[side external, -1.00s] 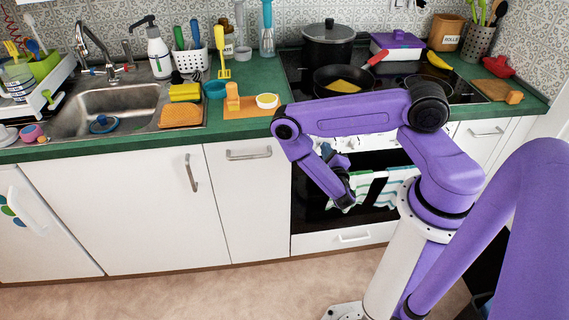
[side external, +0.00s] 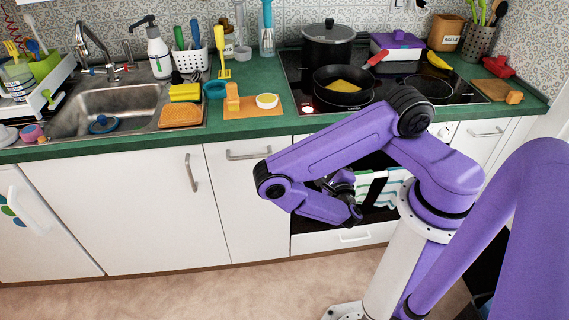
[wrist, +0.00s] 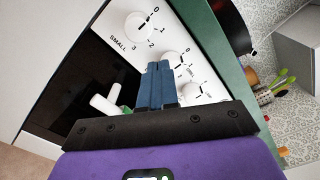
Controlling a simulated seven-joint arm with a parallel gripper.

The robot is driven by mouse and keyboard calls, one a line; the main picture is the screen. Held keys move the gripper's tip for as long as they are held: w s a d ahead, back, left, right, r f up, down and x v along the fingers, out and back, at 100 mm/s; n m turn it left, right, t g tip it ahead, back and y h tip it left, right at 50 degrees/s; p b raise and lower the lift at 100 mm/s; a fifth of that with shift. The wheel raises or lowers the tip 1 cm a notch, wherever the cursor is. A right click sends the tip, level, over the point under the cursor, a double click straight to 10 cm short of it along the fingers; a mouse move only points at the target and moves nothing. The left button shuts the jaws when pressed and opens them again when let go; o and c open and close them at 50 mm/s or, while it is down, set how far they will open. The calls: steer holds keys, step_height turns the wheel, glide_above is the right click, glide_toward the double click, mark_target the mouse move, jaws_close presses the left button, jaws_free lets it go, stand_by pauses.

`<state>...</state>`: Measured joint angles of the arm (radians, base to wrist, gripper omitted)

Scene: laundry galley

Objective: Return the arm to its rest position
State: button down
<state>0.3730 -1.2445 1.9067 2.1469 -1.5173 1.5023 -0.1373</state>
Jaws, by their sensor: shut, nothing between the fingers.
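My gripper (wrist: 157,84) shows in the wrist view with its two blue-grey fingers pressed together and nothing between them. In front of the fingers are the white stove panel with knobs (wrist: 140,27) and the dark oven door. In the side external view my purple arm is folded, with its elbow low and to the left. The gripper (side external: 338,182) hangs in front of the oven, below the counter edge, partly hidden by my own arm.
A striped towel (side external: 378,188) hangs on the oven handle close to my gripper. The cooktop holds a frying pan (side external: 330,98) with a yellow piece inside and a lidded pot (side external: 327,45). A cutting board (side external: 252,106) lies left of the stove. The floor in front is clear.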

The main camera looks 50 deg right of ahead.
steer(key=a+r+m+g+h, duration=0.3)
steer(key=a+r+m+g, duration=0.45)
steer(key=r+m, duration=0.6)
steer(key=s+a+r+m+g+y, duration=0.5)
steer(key=s+a+r+m+y, duration=0.6)
steer(key=y, duration=0.5)
steer(key=s+r+m, duration=0.1)
steer(key=s+m, duration=0.1)
steer(key=s, duration=0.1)
steer(key=shift+s+a+r, duration=0.15)
steer(key=shift+s, duration=0.15)
